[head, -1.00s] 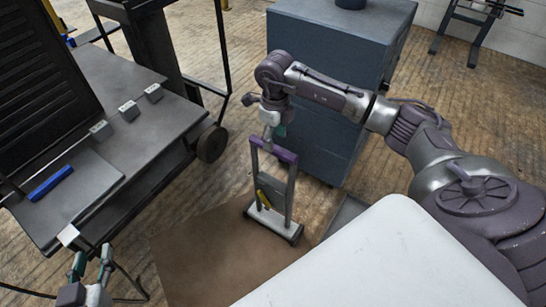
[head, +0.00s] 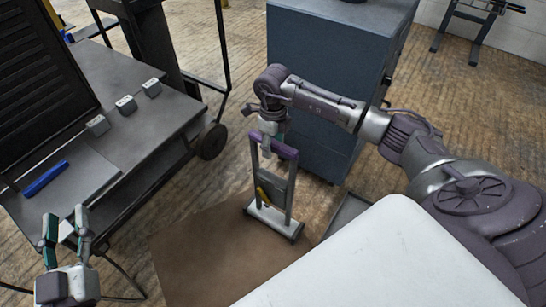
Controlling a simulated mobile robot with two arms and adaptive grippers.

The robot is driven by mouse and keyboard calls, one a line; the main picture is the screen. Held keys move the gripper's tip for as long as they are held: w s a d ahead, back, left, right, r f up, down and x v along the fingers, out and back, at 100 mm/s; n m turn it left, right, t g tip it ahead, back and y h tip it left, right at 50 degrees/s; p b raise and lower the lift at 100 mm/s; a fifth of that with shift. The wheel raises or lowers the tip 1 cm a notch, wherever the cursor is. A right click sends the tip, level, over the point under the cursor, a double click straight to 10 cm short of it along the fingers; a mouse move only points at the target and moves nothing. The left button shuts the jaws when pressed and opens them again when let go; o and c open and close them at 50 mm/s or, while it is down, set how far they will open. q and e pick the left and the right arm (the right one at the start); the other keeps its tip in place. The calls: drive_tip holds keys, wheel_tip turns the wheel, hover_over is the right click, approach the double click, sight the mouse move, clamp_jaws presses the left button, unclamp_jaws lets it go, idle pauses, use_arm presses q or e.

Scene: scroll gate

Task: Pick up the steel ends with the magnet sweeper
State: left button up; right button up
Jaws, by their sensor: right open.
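The magnet sweeper (head: 288,205) is a grey frame with a purple top bar, a yellow lever and a long pale base. It stands upright on a brown mat (head: 205,262). My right gripper (head: 268,148) is open at the purple bar, with a fingertip in front of it; I cannot tell whether they touch. My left gripper (head: 65,226) is open and empty at the lower left, near the front of the dark table, far from the sweeper. I cannot make out steel ends on the mat.
A dark table (head: 130,155) at left carries several small grey blocks and a blue bar (head: 46,178). A blue-grey cabinet (head: 325,75) stands behind the sweeper. A white surface (head: 385,262) fills the lower right. A grey tray (head: 347,214) is partly hidden behind it.

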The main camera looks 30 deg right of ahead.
drive_tip(key=shift+f, duration=0.3)
idle(0.5)
clamp_jaws()
drive_tip(key=shift+w+r, duration=0.1)
drive_tip(key=shift+r, duration=0.05)
